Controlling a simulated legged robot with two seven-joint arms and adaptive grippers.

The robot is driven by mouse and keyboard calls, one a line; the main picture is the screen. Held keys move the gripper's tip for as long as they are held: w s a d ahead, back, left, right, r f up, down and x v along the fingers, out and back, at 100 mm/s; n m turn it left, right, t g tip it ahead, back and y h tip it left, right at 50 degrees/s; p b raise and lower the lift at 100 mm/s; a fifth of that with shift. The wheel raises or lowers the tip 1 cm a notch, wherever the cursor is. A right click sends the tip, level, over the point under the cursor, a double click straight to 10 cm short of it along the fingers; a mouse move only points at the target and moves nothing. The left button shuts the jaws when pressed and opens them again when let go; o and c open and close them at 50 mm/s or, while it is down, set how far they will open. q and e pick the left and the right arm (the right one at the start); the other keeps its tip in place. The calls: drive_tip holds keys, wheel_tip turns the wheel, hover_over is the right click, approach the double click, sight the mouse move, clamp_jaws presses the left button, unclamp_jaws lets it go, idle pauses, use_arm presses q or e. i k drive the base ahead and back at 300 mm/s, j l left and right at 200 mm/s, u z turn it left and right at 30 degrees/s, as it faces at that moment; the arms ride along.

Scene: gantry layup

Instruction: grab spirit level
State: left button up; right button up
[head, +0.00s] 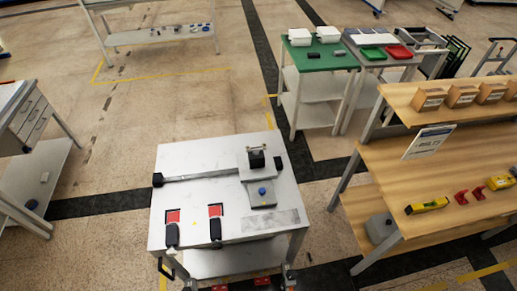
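A grey metal table (225,240) with a rail, red pads and black blocks stands in front. Small cardboard boxes (430,99) line the rack's upper shelf. A white sign (429,142) stands behind the level. A green-topped table (318,62) stands behind. Open floor lies at the left.

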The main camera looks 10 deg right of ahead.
sight(439, 202)
drive_tip(key=z, duration=2.15)
drive_tip(key=i+l+z, duration=0.1)
drive_tip(key=z, duration=0.15)
